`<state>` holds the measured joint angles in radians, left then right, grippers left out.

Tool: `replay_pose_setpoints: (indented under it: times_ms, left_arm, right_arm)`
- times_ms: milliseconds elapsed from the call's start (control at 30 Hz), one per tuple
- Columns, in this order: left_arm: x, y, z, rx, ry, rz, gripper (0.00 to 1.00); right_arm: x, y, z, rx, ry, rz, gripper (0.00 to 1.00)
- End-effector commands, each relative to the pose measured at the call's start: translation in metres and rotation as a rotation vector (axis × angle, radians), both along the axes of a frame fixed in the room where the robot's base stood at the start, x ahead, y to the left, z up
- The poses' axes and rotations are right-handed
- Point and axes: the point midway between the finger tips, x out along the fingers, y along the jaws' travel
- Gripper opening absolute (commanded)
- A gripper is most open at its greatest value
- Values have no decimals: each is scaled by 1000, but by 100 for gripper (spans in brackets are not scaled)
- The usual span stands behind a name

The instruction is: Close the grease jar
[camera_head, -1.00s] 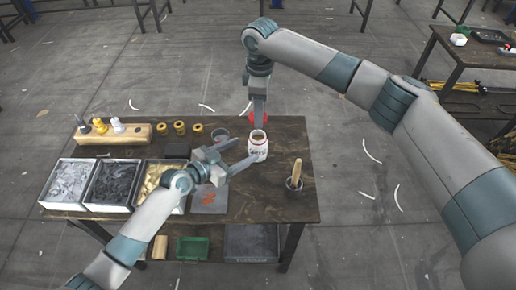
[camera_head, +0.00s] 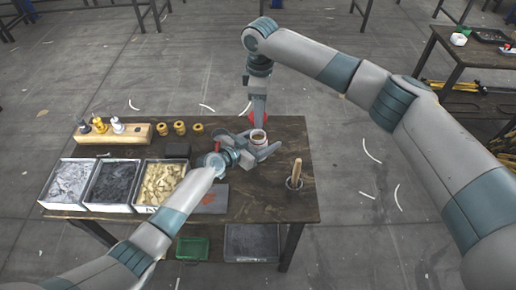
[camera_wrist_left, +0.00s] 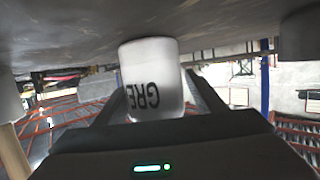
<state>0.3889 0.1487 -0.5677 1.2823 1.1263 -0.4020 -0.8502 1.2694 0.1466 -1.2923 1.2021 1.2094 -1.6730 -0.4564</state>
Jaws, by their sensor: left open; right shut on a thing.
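The white grease jar (camera_head: 259,134) stands on the table with its brown top surface showing. My left gripper (camera_head: 268,147) is open around the jar's lower part, one finger on each side. In the left wrist view the jar (camera_wrist_left: 152,80) appears upside down between the fingers, with the letters GRE on it. Whether the fingers touch it, I cannot tell. My right gripper (camera_head: 258,121) points down just behind and above the jar, shut on a red thing (camera_head: 246,113), probably the lid, mostly hidden by its fingers.
Three bins (camera_head: 112,184) of parts stand at the table's left. Behind them are a wooden block (camera_head: 112,134) with bottles and several brass rings (camera_head: 180,128). A cup with a wooden handle (camera_head: 295,176) stands right of the jar. The table's front right is clear.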

Motion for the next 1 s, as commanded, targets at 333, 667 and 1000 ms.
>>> replay_pose_setpoints:
  times_ms: [333, 667, 1000]
  left_arm:
    - [1, -2, -1, 1, 1, 0, 64]
    - [1, -1, -1, 1, 1, 0, 8]
    - [1, -1, -1, 1, 1, 0, 8]
  right_arm:
    - [0, 0, 0, 0, 0, 0, 23]
    - [0, 0, -1, 0, 0, 0, 23]
    - [2, 2, -36, -4, 2, -1, 23]
